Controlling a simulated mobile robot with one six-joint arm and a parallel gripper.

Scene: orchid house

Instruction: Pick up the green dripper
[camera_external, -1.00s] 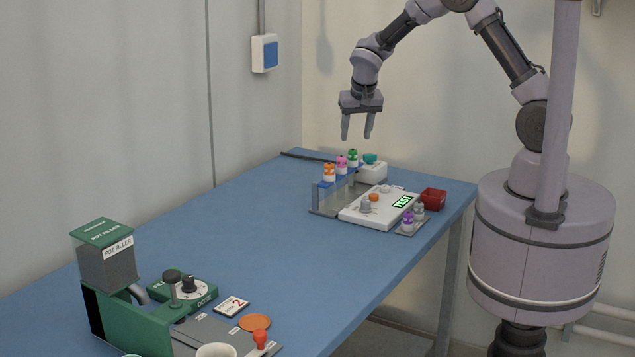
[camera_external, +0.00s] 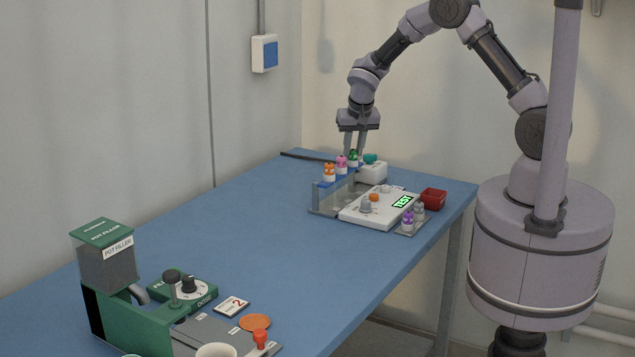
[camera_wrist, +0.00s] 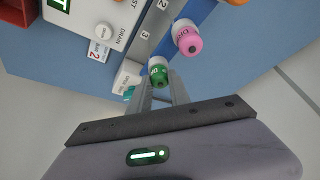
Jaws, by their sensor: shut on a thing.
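The green dripper (camera_external: 353,158) is a small bottle with a green top, at the far end of a blue rack (camera_external: 346,178). My gripper (camera_external: 354,156) has come down over it and is shut on it. In the wrist view the green dripper (camera_wrist: 158,74) sits between the two fingertips (camera_wrist: 160,82). It still appears to be at its place on the rack. The fingers hide part of it in the external view.
A pink dripper (camera_external: 341,164) and an orange dripper (camera_external: 329,172) stand beside it on the rack. A white tester box (camera_external: 376,213) with a green display is in front. A red bin (camera_external: 433,199) stands to the right. The middle of the blue table is clear.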

